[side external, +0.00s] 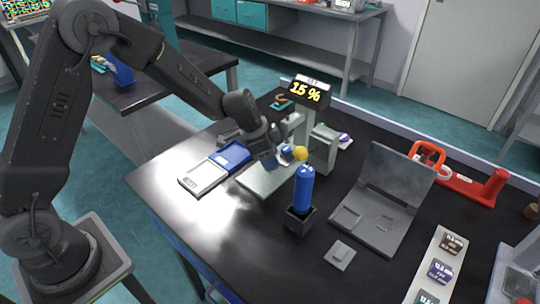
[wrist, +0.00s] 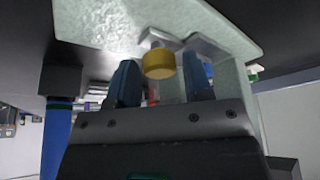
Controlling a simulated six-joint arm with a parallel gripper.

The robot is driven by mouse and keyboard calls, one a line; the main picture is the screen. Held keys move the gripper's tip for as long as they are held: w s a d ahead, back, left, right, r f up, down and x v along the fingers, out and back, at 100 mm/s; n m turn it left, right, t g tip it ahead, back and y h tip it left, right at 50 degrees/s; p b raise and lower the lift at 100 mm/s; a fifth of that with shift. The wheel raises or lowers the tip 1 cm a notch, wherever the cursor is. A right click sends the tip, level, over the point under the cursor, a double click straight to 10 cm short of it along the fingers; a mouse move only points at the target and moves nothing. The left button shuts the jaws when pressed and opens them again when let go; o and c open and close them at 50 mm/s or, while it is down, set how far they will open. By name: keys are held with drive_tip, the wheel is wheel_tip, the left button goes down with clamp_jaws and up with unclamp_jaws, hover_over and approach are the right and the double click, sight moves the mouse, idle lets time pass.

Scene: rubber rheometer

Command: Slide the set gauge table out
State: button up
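The set gauge (side external: 318,150) is a pale green stand with a lit "15 %" display (side external: 309,91) on top. Its flat base plate (side external: 262,184) reaches toward the front left, and it fills the top of the wrist view (wrist: 130,25). A yellow knob (side external: 300,153) sits low at the gauge, on a small grey bracket in the wrist view (wrist: 159,64). My gripper (side external: 286,153) is at the knob. In the wrist view its blue fingers (wrist: 160,82) stand apart, one on each side of the knob, with gaps visible. The sliding table itself is mostly hidden by my gripper.
A blue cylinder in a dark square holder (side external: 302,190) stands close in front of the gauge. A scale (side external: 203,177) and blue box (side external: 233,155) lie left. A grey hinged case (side external: 375,215) stands open at right. The black bench front left is clear.

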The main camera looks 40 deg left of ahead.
clamp_jaws()
drive_tip(key=s, duration=1.1)
drive_tip(key=shift+s+d, duration=0.1)
drive_tip(key=shift+s, duration=0.1)
drive_tip(key=shift+o, duration=1.4)
unclamp_jaws()
drive_tip(key=shift+r, duration=0.2)
drive_tip(key=v, duration=1.3)
drive_tip(key=shift+r, duration=0.25)
drive_tip(key=shift+s, duration=0.15)
